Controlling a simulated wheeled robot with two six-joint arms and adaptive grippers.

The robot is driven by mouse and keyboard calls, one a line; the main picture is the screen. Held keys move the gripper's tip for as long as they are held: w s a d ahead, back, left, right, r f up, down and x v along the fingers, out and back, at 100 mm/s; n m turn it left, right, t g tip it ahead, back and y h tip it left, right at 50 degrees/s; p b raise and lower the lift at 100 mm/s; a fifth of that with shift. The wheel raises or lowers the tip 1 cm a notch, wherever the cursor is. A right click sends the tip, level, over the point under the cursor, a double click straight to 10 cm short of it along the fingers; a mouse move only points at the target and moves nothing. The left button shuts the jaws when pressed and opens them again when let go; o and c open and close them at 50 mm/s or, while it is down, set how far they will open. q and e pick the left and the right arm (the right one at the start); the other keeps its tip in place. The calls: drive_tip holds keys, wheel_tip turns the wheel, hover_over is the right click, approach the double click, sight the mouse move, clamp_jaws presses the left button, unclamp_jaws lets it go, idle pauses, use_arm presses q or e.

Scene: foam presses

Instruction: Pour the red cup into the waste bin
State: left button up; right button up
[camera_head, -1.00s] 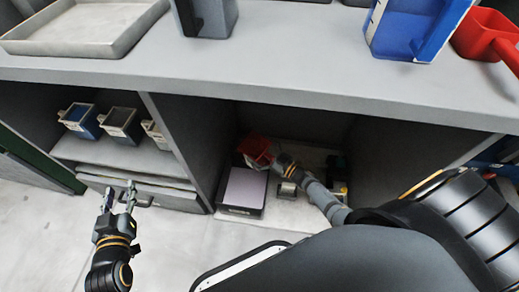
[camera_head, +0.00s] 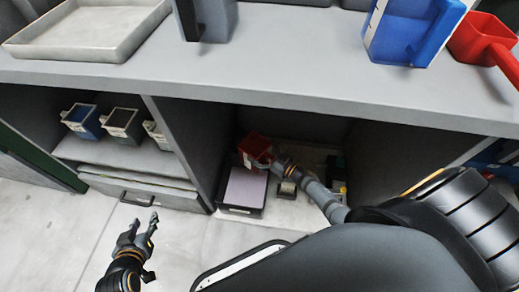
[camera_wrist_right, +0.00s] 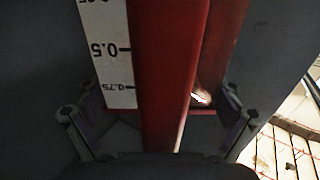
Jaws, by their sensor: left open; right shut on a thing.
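The red cup (camera_head: 253,146) is inside the right-hand compartment under the counter, in the head view. My right gripper (camera_head: 270,159) is shut on it. In the right wrist view the red cup (camera_wrist_right: 163,65) fills the space between the fingers, with a white scale strip on its side; its contents are hidden. A black box with a pale lilac inside or top (camera_head: 244,189) is just below the cup in the head view; I cannot tell whether it is the waste bin. My left gripper (camera_head: 144,222) is open and empty over the floor.
Several small containers (camera_head: 119,124) stand on the left shelf above a drawer (camera_head: 147,197). On the counter (camera_head: 270,65) are a pale tray (camera_head: 85,50), a grey container (camera_head: 218,22), a blue jug (camera_head: 405,30) and another red container (camera_head: 474,38). A divider borders the cup's compartment.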

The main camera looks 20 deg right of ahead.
wheel_tip(320, 180, up, 3)
drive_tip(key=p, duration=0.3)
idle(0.4)
